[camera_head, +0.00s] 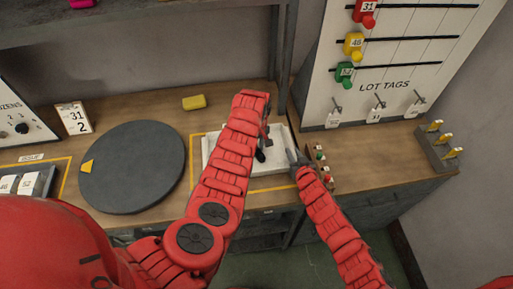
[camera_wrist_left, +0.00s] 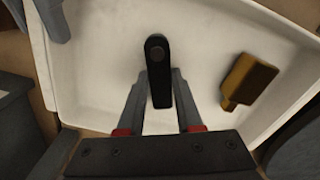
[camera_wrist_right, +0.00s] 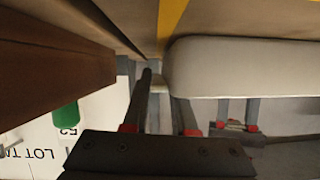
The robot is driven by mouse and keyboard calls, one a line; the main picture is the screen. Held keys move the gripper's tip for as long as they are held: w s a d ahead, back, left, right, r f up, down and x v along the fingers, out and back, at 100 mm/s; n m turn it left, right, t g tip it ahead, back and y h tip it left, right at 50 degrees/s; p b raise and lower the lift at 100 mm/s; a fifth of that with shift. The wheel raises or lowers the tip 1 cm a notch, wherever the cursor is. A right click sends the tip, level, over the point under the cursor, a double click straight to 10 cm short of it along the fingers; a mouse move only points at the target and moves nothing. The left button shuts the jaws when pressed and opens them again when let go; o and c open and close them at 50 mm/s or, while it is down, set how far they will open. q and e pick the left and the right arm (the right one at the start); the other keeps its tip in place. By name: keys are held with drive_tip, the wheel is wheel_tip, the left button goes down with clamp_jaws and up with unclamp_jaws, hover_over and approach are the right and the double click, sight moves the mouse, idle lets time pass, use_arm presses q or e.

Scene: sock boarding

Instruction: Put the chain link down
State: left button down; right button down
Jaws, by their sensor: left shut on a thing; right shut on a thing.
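The chain link, a dark, rounded bar (camera_wrist_left: 157,60), is held between the fingertips of my left gripper (camera_wrist_left: 160,98) in the left wrist view. It is over the white tray (camera_wrist_left: 95,70); whether it touches the tray floor I cannot tell. In the head view the tray (camera_head: 275,179) lies on the bench, partly hidden by my left arm, with my left gripper (camera_head: 261,142) over it. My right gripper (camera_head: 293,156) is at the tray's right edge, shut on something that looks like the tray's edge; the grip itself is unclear.
An ochre block (camera_wrist_left: 250,80) lies in the tray. A dark round turntable (camera_head: 132,168) stands left of it. A small rack with colored pegs (camera_head: 323,168) stands close right of my right gripper. A yellow block (camera_head: 194,102) lies behind. The lot tags board (camera_head: 400,60) rises at the back right.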

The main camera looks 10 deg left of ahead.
sight(257, 150)
use_arm(q)
drive_tip(key=c, duration=0.6)
unclamp_jaws()
drive_tip(key=shift+f, duration=0.15)
drive_tip(key=shift+r, duration=6.2)
use_arm(e)
drive_tip(key=c, duration=0.6)
unclamp_jaws()
drive_tip(key=shift+c, duration=0.2)
